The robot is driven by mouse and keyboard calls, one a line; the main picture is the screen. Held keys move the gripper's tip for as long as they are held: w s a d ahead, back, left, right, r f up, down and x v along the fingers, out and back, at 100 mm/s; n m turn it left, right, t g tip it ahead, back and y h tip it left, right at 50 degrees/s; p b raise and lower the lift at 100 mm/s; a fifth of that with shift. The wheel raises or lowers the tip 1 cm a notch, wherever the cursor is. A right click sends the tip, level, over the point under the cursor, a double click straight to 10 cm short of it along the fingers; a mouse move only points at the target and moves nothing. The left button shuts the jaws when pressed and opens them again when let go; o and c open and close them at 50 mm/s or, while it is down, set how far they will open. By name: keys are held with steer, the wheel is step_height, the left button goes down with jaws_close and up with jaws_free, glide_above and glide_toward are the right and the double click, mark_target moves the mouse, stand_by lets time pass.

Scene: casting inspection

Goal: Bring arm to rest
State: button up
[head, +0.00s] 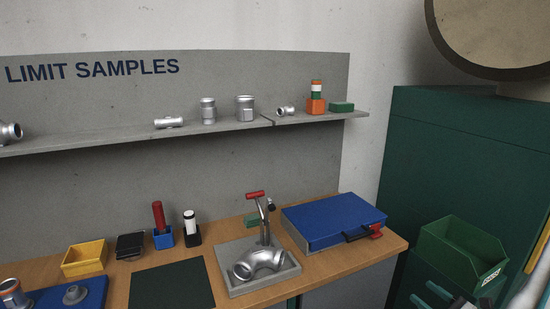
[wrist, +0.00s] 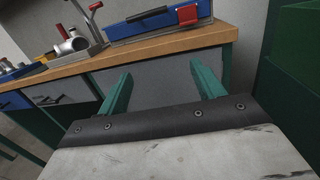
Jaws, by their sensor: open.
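My gripper (wrist: 160,76) is open and empty in the wrist view, its two green fingers spread in front of the grey cabinet side below the bench edge. In the head view my gripper (head: 424,293) shows at the bottom right, in front of the green cabinet and low beside the bench's right end. Nothing is between the fingers, and they appear apart from the bench.
The wooden bench (head: 343,262) carries a blue case (head: 335,219), a grey tray (head: 233,287) with a metal pipe elbow (head: 258,263), and a dark mat (head: 172,286). A green bin (head: 460,250) stands at the right by a tall green cabinet (head: 440,150). A shelf (head: 220,127) holds samples.

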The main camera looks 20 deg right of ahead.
steer(key=s+a+r+n+g+h, duration=0.1)
steer(key=s+a+r+n+g, duration=0.2)
steer(key=a+r+n, duration=0.7)
steer(key=s+a+r+n+g+h, duration=0.1)
steer(key=s+a+r+n+g, duration=0.3)
steer(key=a+r+n+g, duration=0.4)
steer(key=s+a+r+n+g+h, duration=0.2)
steer(key=a+r+n+g, duration=0.4)
steer(key=a+r+n, duration=0.5)
steer(key=s+a+n, duration=0.1)
steer(key=a+n, duration=0.2)
steer(key=n, duration=0.1)
steer(key=shift+s+r+n, duration=0.2)
steer(key=shift+r+n, duration=0.15)
steer(key=shift+n, duration=0.05)
